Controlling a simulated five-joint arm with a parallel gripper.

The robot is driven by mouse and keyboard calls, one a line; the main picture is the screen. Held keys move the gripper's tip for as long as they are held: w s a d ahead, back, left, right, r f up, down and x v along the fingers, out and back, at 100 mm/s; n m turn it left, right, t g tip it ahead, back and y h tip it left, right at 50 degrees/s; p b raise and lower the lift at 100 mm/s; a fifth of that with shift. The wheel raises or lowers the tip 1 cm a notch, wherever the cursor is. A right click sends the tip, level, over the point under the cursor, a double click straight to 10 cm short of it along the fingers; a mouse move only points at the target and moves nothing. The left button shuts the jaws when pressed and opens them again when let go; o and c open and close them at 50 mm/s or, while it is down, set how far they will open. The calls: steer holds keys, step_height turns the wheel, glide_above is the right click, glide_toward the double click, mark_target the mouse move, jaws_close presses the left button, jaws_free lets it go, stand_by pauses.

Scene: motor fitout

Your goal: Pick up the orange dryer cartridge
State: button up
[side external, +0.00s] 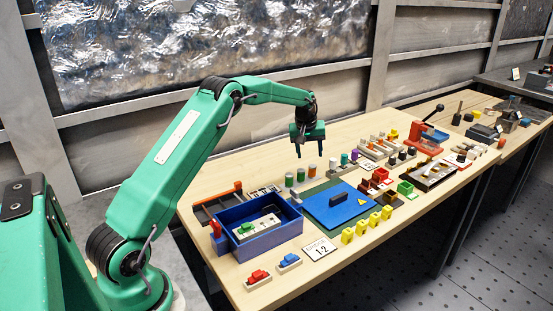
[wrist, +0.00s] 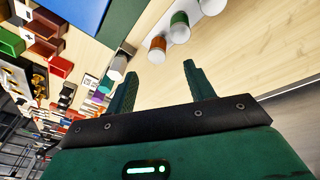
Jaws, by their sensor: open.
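My gripper (side external: 309,155) points down above the bench, open and empty. Both fingers show apart in the wrist view (wrist: 160,68), with bare wood between them. The cartridge is clear of the fingers.
A green-sided cartridge (wrist: 180,24) stands next to the orange one. A grey-white cylinder (wrist: 119,66) is off to its left. A blue panel (side external: 335,207) and a blue bin (side external: 258,243) lie nearer the camera.

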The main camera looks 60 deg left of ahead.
mark_target(312, 166)
steer(key=shift+x, duration=1.35)
steer(key=shift+x, duration=2.6)
steer(key=shift+d, duration=0.15)
steer(key=shift+c, duration=0.4)
steer(key=c, duration=1)
